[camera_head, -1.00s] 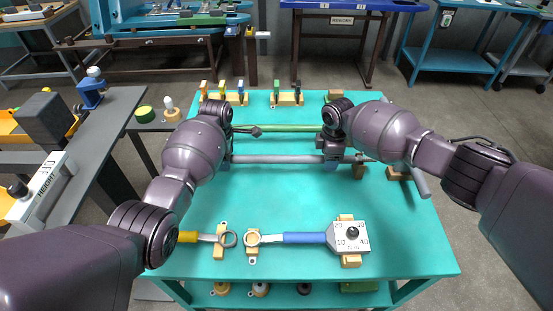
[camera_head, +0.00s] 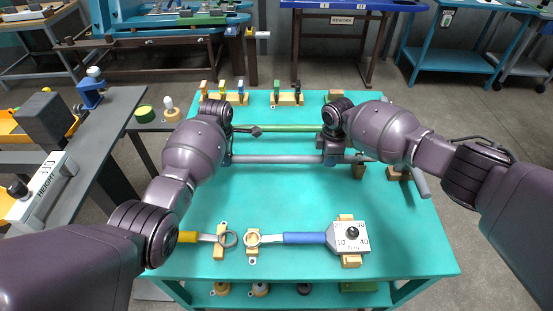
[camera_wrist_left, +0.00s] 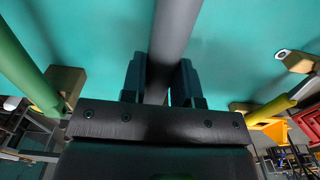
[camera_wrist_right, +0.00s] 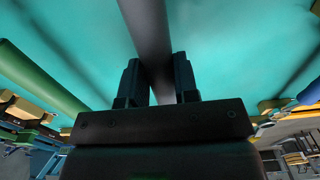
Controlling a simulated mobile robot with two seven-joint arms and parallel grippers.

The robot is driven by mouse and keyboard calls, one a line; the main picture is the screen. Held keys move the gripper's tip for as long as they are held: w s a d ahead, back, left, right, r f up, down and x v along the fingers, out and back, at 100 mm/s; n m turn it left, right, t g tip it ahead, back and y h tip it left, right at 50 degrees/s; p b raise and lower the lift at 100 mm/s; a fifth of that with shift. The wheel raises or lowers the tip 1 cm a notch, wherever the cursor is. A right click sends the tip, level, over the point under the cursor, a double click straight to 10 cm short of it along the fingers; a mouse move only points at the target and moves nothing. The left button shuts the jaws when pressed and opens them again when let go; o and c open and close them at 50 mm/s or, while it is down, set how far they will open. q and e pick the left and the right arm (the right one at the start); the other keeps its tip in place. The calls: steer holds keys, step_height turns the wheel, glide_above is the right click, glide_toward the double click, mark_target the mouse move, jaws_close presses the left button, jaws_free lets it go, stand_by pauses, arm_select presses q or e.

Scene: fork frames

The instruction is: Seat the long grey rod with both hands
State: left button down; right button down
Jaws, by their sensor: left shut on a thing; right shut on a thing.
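The long grey rod (camera_head: 275,159) lies level from left to right across the middle of the teal table. My left gripper (camera_head: 228,160) is shut on it toward its left end. My right gripper (camera_head: 331,160) is shut on it toward the right. In the left wrist view the rod (camera_wrist_left: 174,35) runs between the two dark fingers. In the right wrist view the rod (camera_wrist_right: 148,35) also passes between both fingers. A wooden block (camera_head: 358,172) stands near the rod's right part; whether they touch is unclear. The rod's left end is hidden by my arm.
A green rod (camera_head: 290,128) lies behind the grey one. Another wooden block (camera_head: 397,174) and a short grey cylinder (camera_head: 421,183) are at the right edge. A blue-handled tool (camera_head: 304,238) and a yellow-handled one (camera_head: 188,237) lie in front. The table's centre is clear.

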arm_select(q)
steer(key=shift+r, duration=0.15)
arm_select(e)
steer(key=shift+r, duration=0.2)
